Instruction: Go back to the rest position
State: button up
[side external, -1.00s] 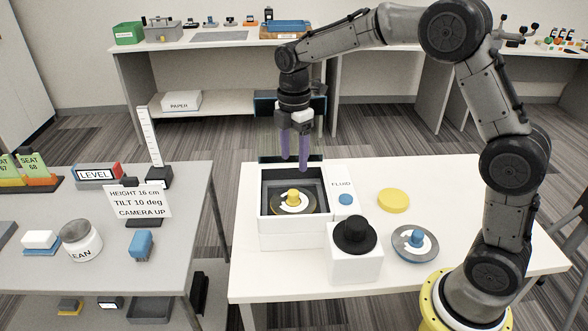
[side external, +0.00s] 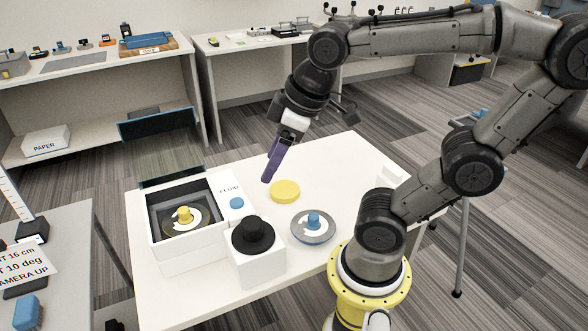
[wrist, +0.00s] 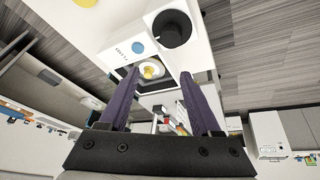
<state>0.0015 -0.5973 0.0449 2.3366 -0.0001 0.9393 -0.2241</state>
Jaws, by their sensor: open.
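My gripper (side external: 272,172) has purple fingers and hangs above the white table, over the area behind the yellow disc (side external: 285,191). In the wrist view its two fingers (wrist: 157,100) are spread with nothing between them. The white box marked FLUID (side external: 190,247) stands on the table's left part, with an open dark well holding a disc with a yellow knob (side external: 184,214). The box also shows beyond the fingers in the wrist view. My gripper is clear of the box and touches nothing that I can see.
A white block with a black knob (side external: 253,236) stands at the box's front right. A grey disc with a blue knob (side external: 313,225) lies right of it. A blue button (side external: 236,203) is on the FLUID panel.

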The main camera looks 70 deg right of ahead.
jog(key=s+m, duration=0.1)
jog(key=s+f, duration=0.1)
jog(key=s+f+m, duration=0.1)
jog(key=s, duration=0.1)
jog(key=shift+m+t, duration=0.3)
jog(key=shift+t, duration=0.1)
jog(key=shift+r, duration=0.1)
dwell(1.6)
